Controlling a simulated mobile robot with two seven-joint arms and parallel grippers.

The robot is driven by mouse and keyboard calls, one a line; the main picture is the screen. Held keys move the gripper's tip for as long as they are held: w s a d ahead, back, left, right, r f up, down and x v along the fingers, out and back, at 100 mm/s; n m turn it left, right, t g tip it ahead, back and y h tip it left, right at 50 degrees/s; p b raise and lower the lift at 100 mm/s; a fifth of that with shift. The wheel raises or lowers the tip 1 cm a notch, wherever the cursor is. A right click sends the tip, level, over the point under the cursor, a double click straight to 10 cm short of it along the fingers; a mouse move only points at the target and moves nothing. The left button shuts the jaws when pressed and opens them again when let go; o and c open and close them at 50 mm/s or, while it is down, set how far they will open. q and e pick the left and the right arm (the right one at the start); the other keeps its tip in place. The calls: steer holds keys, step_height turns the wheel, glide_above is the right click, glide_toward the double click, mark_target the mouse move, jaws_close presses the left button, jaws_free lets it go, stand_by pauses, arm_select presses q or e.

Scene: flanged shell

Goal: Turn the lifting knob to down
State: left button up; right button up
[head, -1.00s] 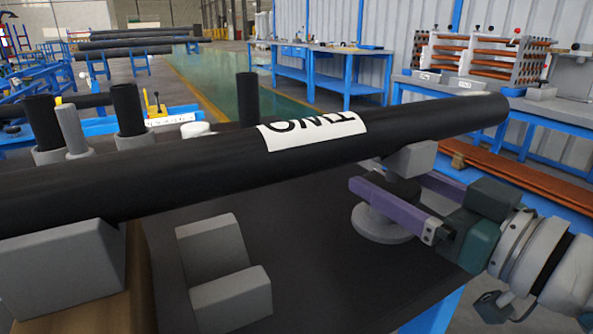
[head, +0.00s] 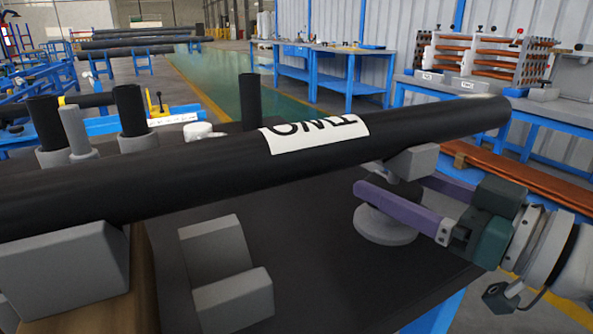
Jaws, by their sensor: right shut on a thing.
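The lifting knob (head: 405,188) is a dark round piece on a grey round base (head: 387,226), below the grey support block (head: 413,160) under the right part of a long black pipe (head: 225,170). My right gripper (head: 398,198) reaches in from the right, with purple fingers on the near and far sides of the knob. It is shut on the knob, which is mostly hidden behind the near finger. No marking for up or down is visible on the knob. My left gripper is out of view.
The pipe, with a white lettered label (head: 315,133), slopes up to the right above my right gripper. Grey V-shaped blocks (head: 228,275) stand on the dark tabletop (head: 310,245). Upright cylinders (head: 132,110) stand at back left. A workbench (head: 470,98) is behind right.

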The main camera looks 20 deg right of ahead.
steer(key=o, duration=1.2)
steer(key=shift+c, duration=0.2)
steer(key=p+v, duration=0.1)
steer(key=v, duration=0.9)
steer(key=shift+p, duration=0.4)
